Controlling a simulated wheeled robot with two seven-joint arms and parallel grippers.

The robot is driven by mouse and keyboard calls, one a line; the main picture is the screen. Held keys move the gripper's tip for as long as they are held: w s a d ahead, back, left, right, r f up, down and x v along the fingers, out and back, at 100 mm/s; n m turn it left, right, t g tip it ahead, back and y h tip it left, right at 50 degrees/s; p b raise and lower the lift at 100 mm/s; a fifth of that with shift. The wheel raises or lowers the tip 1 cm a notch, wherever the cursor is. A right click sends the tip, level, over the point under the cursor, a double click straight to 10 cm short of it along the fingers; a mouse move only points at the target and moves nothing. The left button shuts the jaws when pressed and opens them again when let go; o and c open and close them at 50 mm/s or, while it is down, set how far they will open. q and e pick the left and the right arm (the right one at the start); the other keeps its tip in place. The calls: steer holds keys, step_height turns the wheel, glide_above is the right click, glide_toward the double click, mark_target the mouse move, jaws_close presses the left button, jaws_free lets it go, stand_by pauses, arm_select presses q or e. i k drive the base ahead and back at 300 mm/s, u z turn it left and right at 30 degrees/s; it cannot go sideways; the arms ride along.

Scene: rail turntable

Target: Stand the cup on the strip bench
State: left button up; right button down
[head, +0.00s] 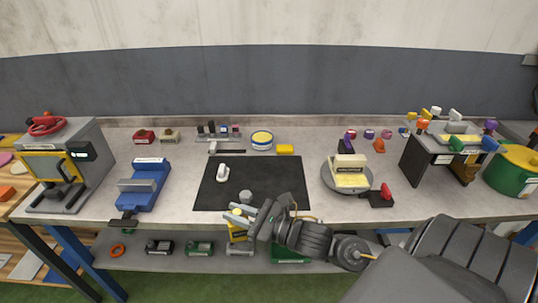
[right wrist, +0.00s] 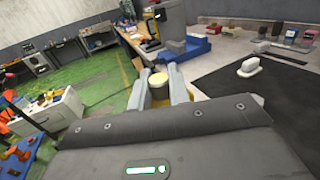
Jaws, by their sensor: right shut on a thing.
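My right gripper (head: 238,214) reaches in over the front edge of the dark mat and is shut on a small pale-yellow round thing, which I take to be the cup. In the right wrist view the cup (right wrist: 158,80) shows between the two grey fingers of the right gripper (right wrist: 159,90). Only its top and a bit of its side show; the fingers hide the rest. The long grey bench (head: 320,150) runs across the head view; I cannot tell which part of the place is called the strip bench. My left gripper is not in view.
The dark mat (head: 270,172) carries a white handled piece (head: 223,172). A blue vise (head: 146,185) stands left of it, a round turntable (head: 333,183) with a cream block right of it. A yellow-and-white round tin (head: 262,139) stands behind. The mat's right part is clear.

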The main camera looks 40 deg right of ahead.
mark_target(279, 140)
steer(key=z, duration=0.25)
steer(key=i, duration=1.15)
steer(key=z, duration=0.95)
steer(key=i, duration=0.3)
